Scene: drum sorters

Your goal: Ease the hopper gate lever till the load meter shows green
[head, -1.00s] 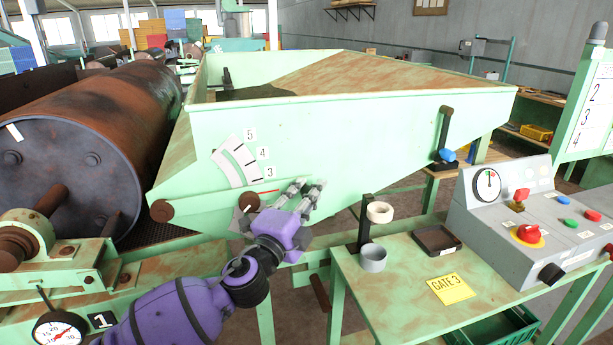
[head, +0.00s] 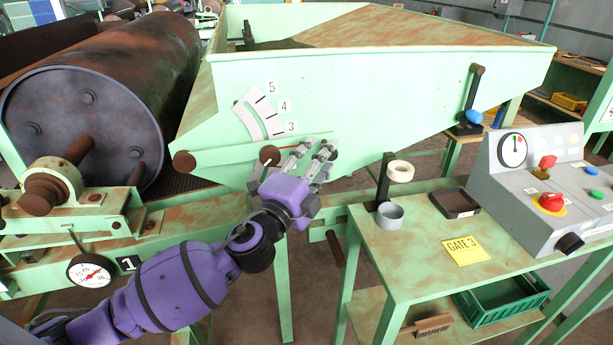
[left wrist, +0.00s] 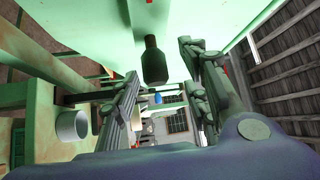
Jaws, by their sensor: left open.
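A long green bar that looks like the gate lever (head: 225,157) runs along the lower hopper wall under a white scale marked 3, 4, 5. A red pointer lies by a brown disc near the scale's low end. My left gripper (head: 312,156) is open at the bar's right end. In the left wrist view a dark cylindrical handle (left wrist: 153,62) stands ahead, between the spread fingers (left wrist: 160,95); I see no finger closed on it. My right gripper is out of view.
A rusty drum (head: 90,110) lies left of the hopper (head: 400,95). A side table (head: 405,262) carries a tape roll on a post, a grey cup (head: 390,215), a dark tray and a yellow GATE 3 card.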

